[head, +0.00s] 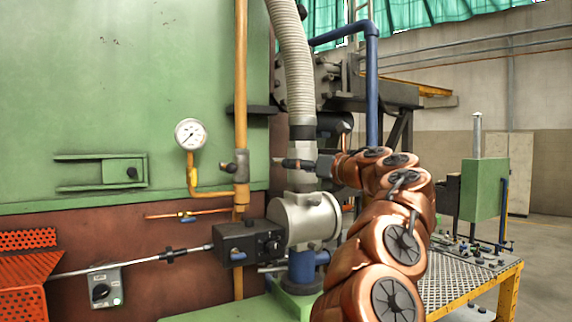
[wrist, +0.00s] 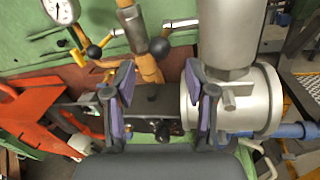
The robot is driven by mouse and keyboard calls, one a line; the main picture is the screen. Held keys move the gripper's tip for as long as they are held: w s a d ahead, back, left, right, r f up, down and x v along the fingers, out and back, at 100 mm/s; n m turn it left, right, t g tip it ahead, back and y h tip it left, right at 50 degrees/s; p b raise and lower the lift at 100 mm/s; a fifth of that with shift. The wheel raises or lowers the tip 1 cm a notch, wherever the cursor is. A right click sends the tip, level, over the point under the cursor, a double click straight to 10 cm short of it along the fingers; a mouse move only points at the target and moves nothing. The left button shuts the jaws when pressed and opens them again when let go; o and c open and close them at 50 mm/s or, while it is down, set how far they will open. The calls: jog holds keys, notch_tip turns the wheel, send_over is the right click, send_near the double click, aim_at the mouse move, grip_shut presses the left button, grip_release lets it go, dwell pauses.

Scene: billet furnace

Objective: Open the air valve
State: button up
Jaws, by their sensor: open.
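A silver round valve body (head: 305,220) sits under the grey ribbed hose, with a dark box (head: 248,243) and rod at its left. The body also shows at right in the wrist view (wrist: 262,100). A smaller valve (head: 236,166) is on the yellow pipe; ball-ended levers, one with a dark ball (wrist: 158,47), show in the wrist view. I cannot tell which is the air valve. My gripper (head: 292,163) is in front of the hose's lower end in the head view. In the wrist view my gripper (wrist: 163,97) is open and empty, its fingers framing the dark box, apparently without grip.
A pressure gauge (head: 190,134) is on a yellow branch pipe against the green furnace wall. An orange bracket (head: 28,270) and a switch box (head: 105,287) are at lower left. A yellow-edged metal platform (head: 455,283) with a green cabinet (head: 484,190) stands at right.

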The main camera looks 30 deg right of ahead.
aim_at(281, 163)
jog(key=w, duration=0.2)
jog(key=w+p, duration=0.1)
jog(key=w, duration=0.1)
jog(key=w+p, duration=0.1)
jog(key=w, duration=0.1)
jog(key=shift+w+a+r, duration=0.1)
jog(key=shift+w+a, duration=0.05)
jog(key=shift+a, duration=0.15)
jog(key=shift+w+a+p, duration=0.1)
jog(key=shift+w+p, duration=0.2)
jog(key=shift+w, duration=0.1)
jog(key=shift+c, duration=0.2)
grip_shut()
